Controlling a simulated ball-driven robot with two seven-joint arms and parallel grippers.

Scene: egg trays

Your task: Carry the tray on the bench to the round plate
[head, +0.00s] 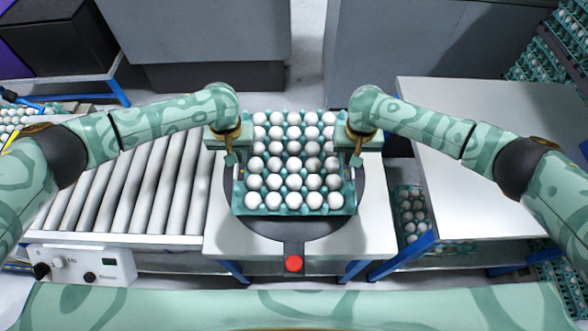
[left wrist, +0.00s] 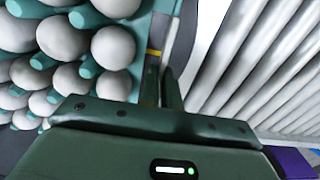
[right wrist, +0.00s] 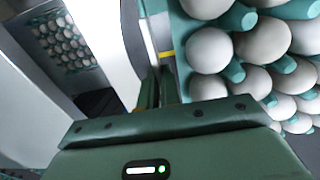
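The teal egg tray (head: 294,211), filled with white eggs, is over the dark round plate (head: 275,229) on the small middle table. I cannot tell whether it rests on the plate or hangs just above it. My left gripper (head: 233,160) is at the tray's left side, and my right gripper (head: 353,160) at its right side. In the left wrist view the fingers (left wrist: 162,88) are close together at the tray's edge (left wrist: 140,45). In the right wrist view the fingers (right wrist: 159,88) are likewise close together at the edge. Both look shut on it; the contact is partly hidden.
A roller conveyor (head: 135,185) adjoins the middle table on the left, with a control box (head: 80,265) in front. A red button (head: 293,263) is in front of the plate. A white bench (head: 480,140) stands at right, its visible top clear. More egg trays (head: 411,214) are below it.

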